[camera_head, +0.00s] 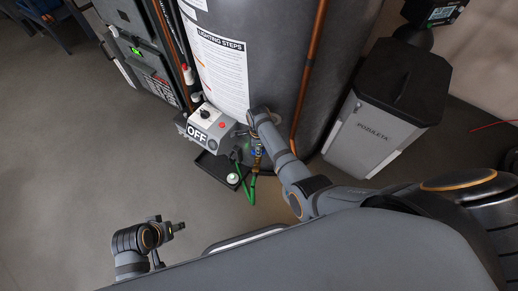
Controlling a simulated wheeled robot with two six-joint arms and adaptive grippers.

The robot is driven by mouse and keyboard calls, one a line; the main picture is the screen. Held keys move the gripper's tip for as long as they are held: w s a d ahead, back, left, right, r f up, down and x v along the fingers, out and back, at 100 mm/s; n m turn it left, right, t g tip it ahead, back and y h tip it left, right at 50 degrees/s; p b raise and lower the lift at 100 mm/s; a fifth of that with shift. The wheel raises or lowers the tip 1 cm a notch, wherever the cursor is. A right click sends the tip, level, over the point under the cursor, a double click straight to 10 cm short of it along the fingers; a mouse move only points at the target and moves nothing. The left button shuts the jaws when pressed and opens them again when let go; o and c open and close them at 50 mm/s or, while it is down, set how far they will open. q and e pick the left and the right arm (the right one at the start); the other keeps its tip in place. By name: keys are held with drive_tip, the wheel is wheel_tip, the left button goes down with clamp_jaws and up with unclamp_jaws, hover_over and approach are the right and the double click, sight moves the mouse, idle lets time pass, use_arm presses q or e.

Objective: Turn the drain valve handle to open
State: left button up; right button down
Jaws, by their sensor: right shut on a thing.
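The drain valve (256,152), small with brass and blue parts, sits low on the front of the large dark tank (270,60), with a green hose (251,188) hanging below it. My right gripper (251,134) is at the valve, just above the hose end, shut on the drain valve handle. The handle is mostly hidden by the gripper and wrist, so its angle cannot be told. My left gripper (178,227) is over the floor at lower left, well away from the valve; its jaw opening is too small to tell.
Copper pipes (309,75) run along the tank. A grey bin (375,130) with a black lid stands right. The floor at left is clear.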

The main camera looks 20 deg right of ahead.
drive_tip(key=shift+r+n+p, duration=0.1)
drive_tip(key=shift+n+p, duration=0.25)
drive_tip(key=shift+n, duration=0.75)
drive_tip(key=shift+r+n+p, duration=0.1)
drive_tip(key=shift+n+p, duration=0.55)
drive_tip(key=shift+n, duration=0.25)
drive_tip(key=shift+n+p, duration=0.35)
drive_tip(key=shift+n, duration=0.65)
drive_tip(key=shift+f+n, duration=0.2)
drive_tip(key=shift+n, duration=0.2)
